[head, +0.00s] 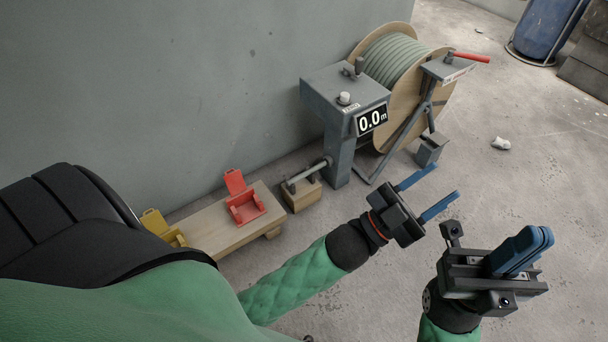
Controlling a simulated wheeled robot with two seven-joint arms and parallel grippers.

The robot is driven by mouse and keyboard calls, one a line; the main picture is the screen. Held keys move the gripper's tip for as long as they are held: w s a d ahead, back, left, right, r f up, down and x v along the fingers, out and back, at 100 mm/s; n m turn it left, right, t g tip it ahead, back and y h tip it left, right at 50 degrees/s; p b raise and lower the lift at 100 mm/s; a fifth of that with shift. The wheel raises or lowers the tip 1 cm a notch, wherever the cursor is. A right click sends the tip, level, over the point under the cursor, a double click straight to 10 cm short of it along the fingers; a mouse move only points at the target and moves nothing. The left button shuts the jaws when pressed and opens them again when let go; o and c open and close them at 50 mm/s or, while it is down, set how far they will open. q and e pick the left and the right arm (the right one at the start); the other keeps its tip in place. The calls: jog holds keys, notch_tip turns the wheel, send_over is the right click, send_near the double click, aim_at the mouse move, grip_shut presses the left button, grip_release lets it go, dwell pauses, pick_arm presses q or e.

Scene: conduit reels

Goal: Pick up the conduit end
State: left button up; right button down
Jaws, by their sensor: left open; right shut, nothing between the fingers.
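A short grey conduit end (308,173) juts out low on the left side of the grey counter post (340,145), just above a small wooden block (301,196). Whether it touches the block I cannot tell. My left gripper (446,180) is open and empty, its blue fingers apart and pointing right, away from the conduit end. It appears to the right of the conduit end. My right gripper (538,243) is shut and empty at the lower right, further from the conduit end.
The wooden reel (405,105) carries wound grey-green conduit (391,58) behind the post, whose display (371,119) reads 0.0 m. A low wooden bench (222,229) holds a red bracket (243,203) and a yellow bracket (160,227). The right floor is mostly clear.

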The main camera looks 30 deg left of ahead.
pick_arm(q)
jog(key=w+a+f+m+g+y, duration=0.1)
jog(key=w+f+m+g+y, duration=0.1)
jog(key=w+f, duration=0.45)
jog(key=w+a+f+m+g+y, duration=0.2)
jog(key=w+f+y, duration=0.1)
jog(key=f, duration=0.7)
jog(key=m+g+y+p, duration=0.2)
jog(key=m+g+y, duration=0.4)
jog(key=m+g, duration=1.3)
send_near(301, 177)
jog(key=s+m+t, duration=0.3)
jog(key=m+t, duration=0.2)
jog(key=b+x, duration=0.3)
jog(key=x, duration=0.5)
jog(key=shift+w+a+f+b, duration=0.1)
jog(key=shift+w+f+b, duration=0.1)
jog(key=shift+b, duration=0.15)
